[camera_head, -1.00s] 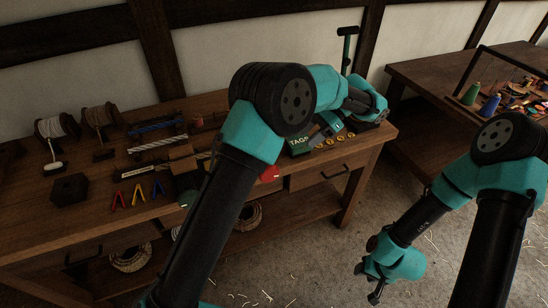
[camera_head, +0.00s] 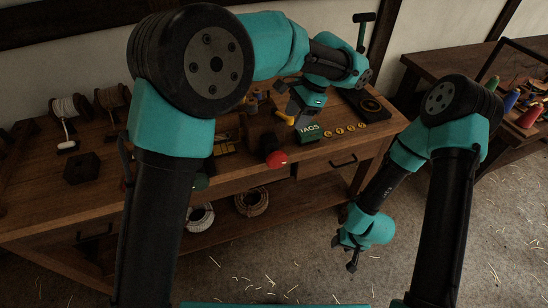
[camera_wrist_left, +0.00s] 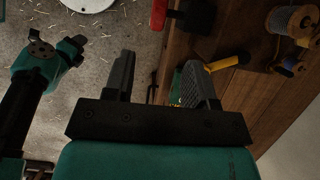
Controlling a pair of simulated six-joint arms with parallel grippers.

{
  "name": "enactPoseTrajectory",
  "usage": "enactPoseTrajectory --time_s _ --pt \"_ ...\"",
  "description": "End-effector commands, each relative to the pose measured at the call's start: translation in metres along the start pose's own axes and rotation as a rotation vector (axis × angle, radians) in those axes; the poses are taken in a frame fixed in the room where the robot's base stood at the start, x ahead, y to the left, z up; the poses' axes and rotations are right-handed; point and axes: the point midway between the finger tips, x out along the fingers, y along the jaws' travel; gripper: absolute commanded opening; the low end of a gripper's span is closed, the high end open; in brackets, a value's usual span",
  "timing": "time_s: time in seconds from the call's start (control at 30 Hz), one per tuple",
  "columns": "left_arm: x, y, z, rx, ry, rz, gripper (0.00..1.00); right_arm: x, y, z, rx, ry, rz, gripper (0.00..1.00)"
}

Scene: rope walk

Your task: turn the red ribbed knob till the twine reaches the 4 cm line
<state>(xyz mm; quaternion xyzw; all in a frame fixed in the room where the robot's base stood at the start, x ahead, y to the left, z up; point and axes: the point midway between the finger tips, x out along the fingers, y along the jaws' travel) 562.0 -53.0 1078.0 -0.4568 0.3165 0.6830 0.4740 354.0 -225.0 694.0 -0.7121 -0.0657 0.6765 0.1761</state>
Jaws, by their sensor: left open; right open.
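The red knob (camera_head: 277,159) is at the bench's front edge. It also shows in the left wrist view as a red piece (camera_wrist_left: 159,14) on a dark block (camera_wrist_left: 191,16); its ribs are too small to make out. My left gripper (camera_head: 298,112) is above the bench, near the green TAGS box (camera_head: 309,133), behind and right of the knob. In the left wrist view its fingers are apart with nothing between them. My right gripper (camera_head: 345,252) hangs open and empty below the bench top, over the floor. My left arm hides much of the bench; the twine's end and the 4 cm line cannot be made out.
A yellow handle (camera_head: 285,118) lies near my left gripper. Spools (camera_head: 68,108) and a dark block (camera_head: 82,168) stand at the bench's left. Yellow discs (camera_head: 345,130) lie right of the TAGS box. Coils (camera_head: 251,201) rest on the lower shelf.

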Motion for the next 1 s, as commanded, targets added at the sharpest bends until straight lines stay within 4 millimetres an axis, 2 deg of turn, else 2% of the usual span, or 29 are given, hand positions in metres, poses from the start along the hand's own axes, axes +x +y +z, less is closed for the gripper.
enactPoseTrajectory --time_s 0.8,1.0 --pt "0.132 0.000 0.001 0.001 -0.003 0.002 0.51 0.000 0.000 0.000 0.000 0.000 0.000 0.43" --pt "0.157 0.000 0.001 0.001 -0.002 0.001 0.51 0.000 0.000 0.000 0.000 0.000 0.000 0.43"
